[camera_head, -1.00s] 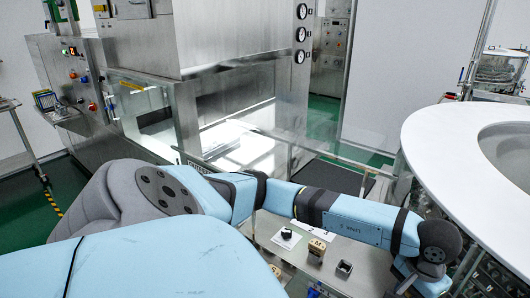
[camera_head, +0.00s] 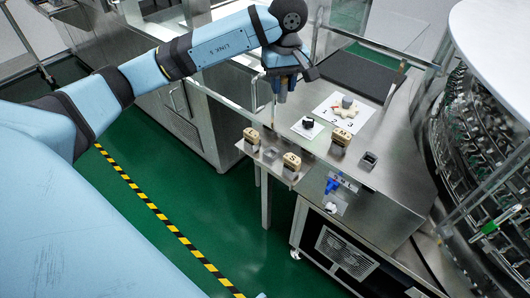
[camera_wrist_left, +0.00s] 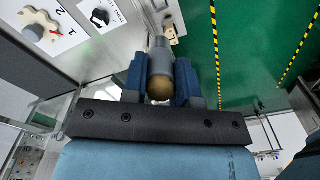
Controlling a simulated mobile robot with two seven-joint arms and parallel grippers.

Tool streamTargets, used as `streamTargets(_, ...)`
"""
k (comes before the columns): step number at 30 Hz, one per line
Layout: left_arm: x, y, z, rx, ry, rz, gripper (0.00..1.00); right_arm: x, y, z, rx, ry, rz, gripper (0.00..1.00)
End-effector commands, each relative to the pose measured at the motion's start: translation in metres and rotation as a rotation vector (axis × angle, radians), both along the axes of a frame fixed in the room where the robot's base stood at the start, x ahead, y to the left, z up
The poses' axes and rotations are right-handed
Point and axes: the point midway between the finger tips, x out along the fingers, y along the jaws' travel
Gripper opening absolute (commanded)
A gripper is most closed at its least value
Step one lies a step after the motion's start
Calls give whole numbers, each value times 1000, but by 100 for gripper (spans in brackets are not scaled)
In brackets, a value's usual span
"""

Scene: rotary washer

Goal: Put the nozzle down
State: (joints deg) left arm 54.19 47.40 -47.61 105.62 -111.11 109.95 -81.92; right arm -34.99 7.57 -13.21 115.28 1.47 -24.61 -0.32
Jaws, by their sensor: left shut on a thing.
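My left gripper (camera_head: 283,86) is at the upper middle of the head view, pointing down above the left edge of the steel table (camera_head: 395,195). In the left wrist view the gripper (camera_wrist_left: 161,80) has its two blue fingers shut on the nozzle (camera_wrist_left: 160,68), a grey cylinder with a brass-coloured end. My right gripper is not in view.
On the table are a black knob on a white card (camera_head: 308,124), a numbered white sheet (camera_head: 327,105) with a beige dial, another tan block (camera_head: 341,135) and a grey square holder (camera_head: 370,160). A blue item (camera_head: 331,185) sits near the front. A round machine (camera_head: 480,130) stands at right.

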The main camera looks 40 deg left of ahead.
Motion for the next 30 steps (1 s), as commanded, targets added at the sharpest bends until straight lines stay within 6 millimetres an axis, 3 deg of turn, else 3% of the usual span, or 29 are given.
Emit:
streamTargets(1,8,11,-5,-6,-6,103,0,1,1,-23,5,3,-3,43)
streamTargets(3,15,23,4,-14,-7,233,0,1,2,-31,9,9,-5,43)
streamTargets(7,21,37,16,-25,-4,379,0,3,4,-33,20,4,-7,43)
streamTargets(11,22,39,6,-28,2,421,0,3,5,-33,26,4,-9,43)
streamTargets(30,21,39,-163,-28,3,420,0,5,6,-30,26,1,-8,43)
